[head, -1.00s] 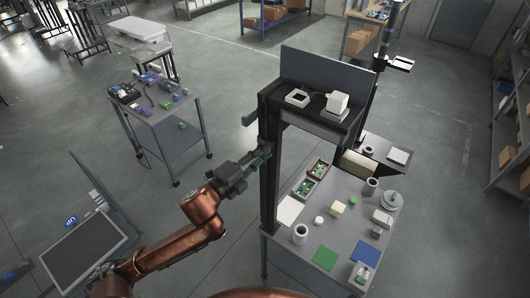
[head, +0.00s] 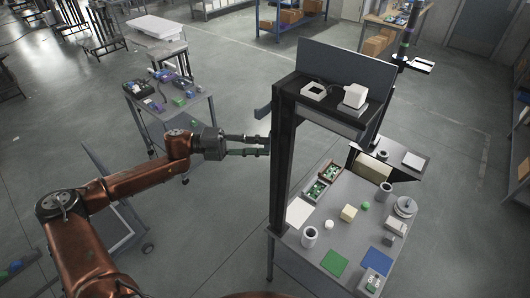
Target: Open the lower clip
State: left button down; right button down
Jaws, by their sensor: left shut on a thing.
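My left gripper (head: 268,145) reaches in from the left, level with the black post (head: 284,180) at the workstation's left side. Its two dark fingers lie one above the other, with their tips at the post's left face. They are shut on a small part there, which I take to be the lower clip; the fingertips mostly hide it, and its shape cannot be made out. A grey piece (head: 262,110) sticks out to the left of the post, above my fingers.
The post carries a shelf (head: 310,108) with white boxes. Below is a grey table (head: 335,205) with trays, cups, and green and blue mats. A cart (head: 195,118) with parts stands behind my left arm. Open floor lies between cart and post.

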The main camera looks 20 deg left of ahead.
pick_arm(q)
jog(key=shift+w+a+f+m+g+b, duration=0.1)
jog(key=shift+w+a+m+g+b, duration=0.25)
jog(key=shift+m+g+b, duration=0.95)
jog(key=shift+w+a+r+m+g+b, duration=0.15)
jog(key=shift+a+m+g+b, duration=0.5)
jog(key=shift+g, duration=1.2)
jog(key=shift+w+a+f+m+g+b, duration=0.15)
jog(key=shift+w+a+m+g+b, duration=0.1)
jog(key=shift+m+g+b, duration=1.1)
jog(key=shift+g, duration=0.3)
jog(key=c, duration=1.6)
grip_release()
jog(key=shift+a, duration=0.15)
